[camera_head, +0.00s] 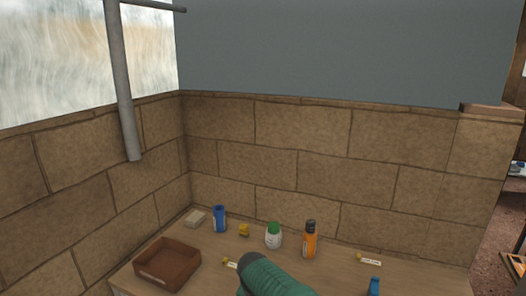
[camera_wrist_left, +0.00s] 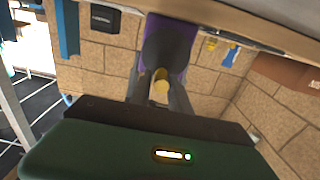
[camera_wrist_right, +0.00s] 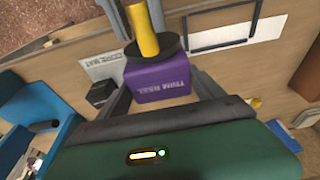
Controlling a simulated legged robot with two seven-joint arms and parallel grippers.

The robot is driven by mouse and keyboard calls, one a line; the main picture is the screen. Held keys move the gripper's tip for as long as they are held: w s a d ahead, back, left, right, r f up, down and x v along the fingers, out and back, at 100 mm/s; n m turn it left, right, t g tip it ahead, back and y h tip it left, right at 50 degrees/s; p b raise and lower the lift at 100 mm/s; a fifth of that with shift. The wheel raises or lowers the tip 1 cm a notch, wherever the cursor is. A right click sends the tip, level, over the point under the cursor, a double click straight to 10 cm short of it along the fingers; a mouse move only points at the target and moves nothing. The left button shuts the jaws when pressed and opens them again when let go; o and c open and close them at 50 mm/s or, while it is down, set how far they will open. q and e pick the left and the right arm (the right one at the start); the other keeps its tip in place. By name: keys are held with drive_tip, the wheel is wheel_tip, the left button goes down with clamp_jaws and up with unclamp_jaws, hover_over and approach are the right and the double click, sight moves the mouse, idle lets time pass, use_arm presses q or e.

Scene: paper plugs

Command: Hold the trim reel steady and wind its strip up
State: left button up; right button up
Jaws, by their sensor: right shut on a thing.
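The trim reel is a purple block (camera_wrist_right: 160,82) lettered "TRIM REEL", with a black disc (camera_wrist_right: 152,47) and a yellow handle (camera_wrist_right: 144,28) on it. In the right wrist view my right gripper (camera_wrist_right: 163,88) is shut on the purple block, one finger at each side. In the left wrist view the yellow handle (camera_wrist_left: 160,86) lies between the fingers of my left gripper (camera_wrist_left: 160,92), with the disc and purple block (camera_wrist_left: 172,35) behind. I cannot tell whether those fingers press on it. The reel's strip is not distinguishable. The head view shows neither gripper's fingertips.
On the wooden table stand a brown tray (camera_head: 151,278), a blue bottle (camera_head: 219,219), a white jar with green lid (camera_head: 273,238) and an orange bottle (camera_head: 310,241). A white "CORE MAT" card (camera_wrist_right: 100,66) and a black block (camera_wrist_right: 101,91) are near the reel. Stone walls close the back and left.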

use_arm(q)
drive_tip(key=shift+s+d+f, duration=0.1)
drive_tip(key=shift+s+d, duration=0.1)
drive_tip(key=shift+d, duration=0.2)
drive_tip(key=shift+s+d+f, duration=0.15)
drive_tip(key=shift+d+f, duration=0.1)
drive_tip(key=shift+d, duration=0.1)
idle(0.3)
